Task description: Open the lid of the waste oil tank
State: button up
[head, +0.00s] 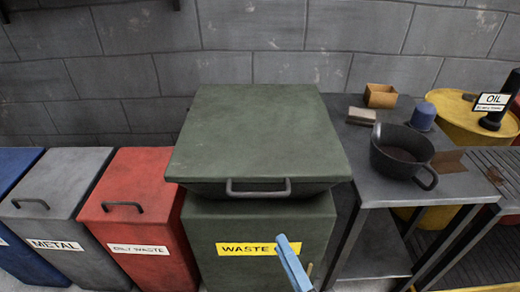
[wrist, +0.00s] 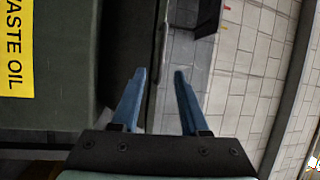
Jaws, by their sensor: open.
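The waste oil tank (head: 225,222) is a dark green box with a yellow "WASTE OIL" label, partly covered by my gripper in the head view. Its green lid (head: 258,130) lies shut on top, with a grey bar handle (head: 258,188) on the front edge. My gripper (head: 293,256) has blue fingers and is open and empty, below and right of the handle in the head view. In the wrist view, the fingers (wrist: 158,75) point toward the lid's edge, and the tank (wrist: 60,60) fills the left side. The handle (wrist: 164,35) shows beyond the fingertips, apart from them.
A red bin (head: 138,200), a grey metal bin (head: 58,200) and a blue bin stand left of the tank. A dark table (head: 450,188) at right bears a black pan (head: 400,155), a blue cup and a small box. A block wall stands behind.

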aim_at(259, 193)
jog(key=shift+m, duration=0.3)
jog(key=x, duration=1.3)
jog(key=shift+d+r, duration=0.2)
jog(key=shift+r, duration=0.05)
grip_shut()
dwell(0.7)
